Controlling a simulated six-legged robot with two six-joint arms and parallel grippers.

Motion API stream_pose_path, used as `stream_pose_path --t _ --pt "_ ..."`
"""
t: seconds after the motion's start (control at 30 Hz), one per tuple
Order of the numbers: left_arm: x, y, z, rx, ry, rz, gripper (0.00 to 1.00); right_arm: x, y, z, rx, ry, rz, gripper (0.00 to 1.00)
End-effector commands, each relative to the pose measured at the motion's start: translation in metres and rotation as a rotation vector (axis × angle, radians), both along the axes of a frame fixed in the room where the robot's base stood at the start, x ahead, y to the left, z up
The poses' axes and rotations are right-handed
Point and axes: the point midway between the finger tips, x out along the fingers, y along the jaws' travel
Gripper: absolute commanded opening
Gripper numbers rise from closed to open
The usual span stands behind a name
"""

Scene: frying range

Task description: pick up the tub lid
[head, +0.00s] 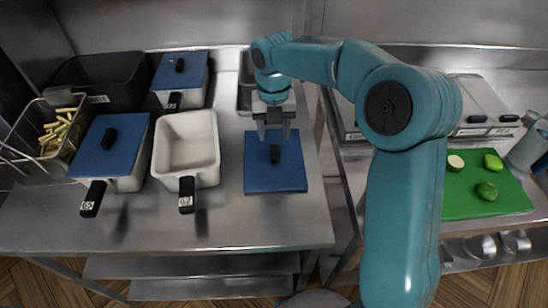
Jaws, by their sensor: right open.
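A flat blue tub lid (275,176) with a black knob (275,154) lies on the steel table, right of an open white tub (190,146) with a black handle. My right gripper (275,133) hangs over the lid's far part, pointing down, with its two fingers apart and nothing seen between them. The knob shows just below and between the fingertips. I cannot tell how high the fingertips are above it. Two more blue lids sit on white tubs, one at the left (112,145) and one at the back (180,70). My left gripper is not in view.
A wire basket of fries (57,128) and a black bin (97,80) stand at the left. A steel container (244,86) stands behind the lid. A green board (470,205) with vegetables lies at the right. The table's front strip is clear.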

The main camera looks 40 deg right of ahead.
Motion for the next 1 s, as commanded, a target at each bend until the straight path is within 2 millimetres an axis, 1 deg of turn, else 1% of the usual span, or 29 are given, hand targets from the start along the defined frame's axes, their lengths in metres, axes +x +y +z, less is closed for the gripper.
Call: stream_pose_path --t 0.03,0.17,0.27,0.4,0.5,0.6,0.77,0.8,0.87,0.9,0.93,0.97,1.0 --pt "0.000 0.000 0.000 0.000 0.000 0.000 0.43 0.000 -0.001 -0.007 0.000 0.002 0.000 0.51" --pt "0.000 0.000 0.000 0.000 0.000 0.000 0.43 0.001 -0.001 -0.016 0.000 0.000 0.000 0.51" --pt "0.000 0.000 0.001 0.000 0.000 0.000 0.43 0.000 -0.001 -0.026 0.000 0.002 0.000 0.51" --pt "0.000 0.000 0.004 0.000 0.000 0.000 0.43 -0.002 0.000 -0.050 0.001 0.004 -0.002 0.51" --pt "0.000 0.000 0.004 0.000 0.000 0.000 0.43 -0.001 0.000 -0.062 0.000 0.002 0.000 0.51" --pt "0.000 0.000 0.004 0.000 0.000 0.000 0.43 -0.001 0.000 -0.067 0.000 0.000 0.000 0.51" --pt "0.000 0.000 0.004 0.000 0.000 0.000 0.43 -0.001 0.000 -0.067 0.000 0.000 0.000 0.51" --pt "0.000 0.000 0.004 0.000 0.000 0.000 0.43 -0.001 0.000 -0.067 0.000 0.000 0.000 0.48" --pt "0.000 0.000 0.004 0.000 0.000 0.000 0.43 -0.001 0.000 -0.067 0.000 0.000 0.000 0.28" --pt "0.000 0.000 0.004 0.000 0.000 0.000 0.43 -0.001 0.000 -0.067 0.001 -0.001 0.000 0.15" --pt "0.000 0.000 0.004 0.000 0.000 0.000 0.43 -0.001 0.000 -0.067 0.001 -0.001 0.000 0.06" --pt "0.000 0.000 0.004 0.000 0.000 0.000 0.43 -0.001 0.000 -0.067 0.001 -0.001 0.000 0.00" --pt "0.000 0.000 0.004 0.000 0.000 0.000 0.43 -0.001 0.000 -0.067 0.001 -0.001 0.000 0.00"
